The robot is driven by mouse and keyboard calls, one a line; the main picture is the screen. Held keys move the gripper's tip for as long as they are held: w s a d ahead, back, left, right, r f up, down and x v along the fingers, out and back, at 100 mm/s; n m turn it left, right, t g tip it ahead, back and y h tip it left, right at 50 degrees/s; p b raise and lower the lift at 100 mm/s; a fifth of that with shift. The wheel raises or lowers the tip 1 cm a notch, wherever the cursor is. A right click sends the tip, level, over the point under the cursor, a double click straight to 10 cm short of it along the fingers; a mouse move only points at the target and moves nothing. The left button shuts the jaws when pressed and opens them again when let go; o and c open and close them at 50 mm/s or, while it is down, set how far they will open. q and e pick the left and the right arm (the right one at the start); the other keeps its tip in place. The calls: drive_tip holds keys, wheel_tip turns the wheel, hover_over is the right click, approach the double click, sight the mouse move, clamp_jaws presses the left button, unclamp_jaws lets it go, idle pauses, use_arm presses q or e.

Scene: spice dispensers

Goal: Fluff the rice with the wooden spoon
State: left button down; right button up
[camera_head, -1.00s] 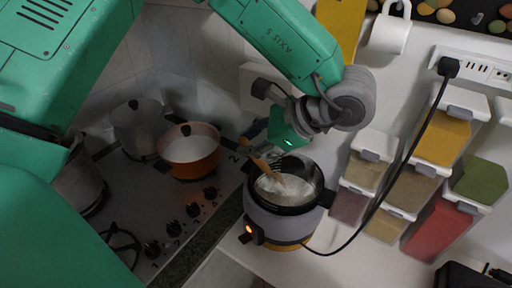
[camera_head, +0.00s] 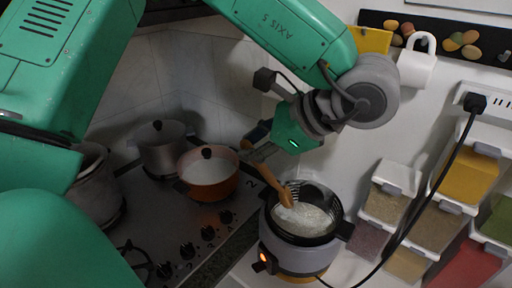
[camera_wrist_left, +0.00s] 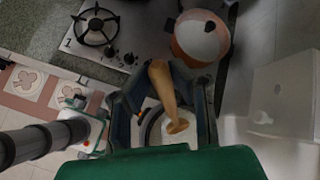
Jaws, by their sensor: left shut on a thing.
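The rice cooker (camera_head: 287,257) stands open on the white counter, with white rice (camera_head: 304,220) in its dark inner pot. My left gripper (camera_head: 262,146) is above the cooker's back left side, shut on the wooden spoon (camera_head: 278,183). The spoon slants down over the pot, its lower end at the rice; I cannot tell how deep it reaches. In the left wrist view, the spoon (camera_wrist_left: 164,90) shows between the fingers of my left gripper (camera_wrist_left: 165,112), with the rice pot behind it. My right gripper is not in view.
An orange pot (camera_head: 222,187) and grey pots (camera_head: 165,148) stand on the stove (camera_head: 165,210) left of the cooker. Spice dispensers (camera_head: 435,225) hang on the right wall. A black cable (camera_head: 425,190) runs from the wall socket down beside the cooker. A white mug (camera_head: 417,66) hangs above.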

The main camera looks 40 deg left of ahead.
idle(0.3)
use_arm(q)
drive_tip(key=shift+r, duration=2.5)
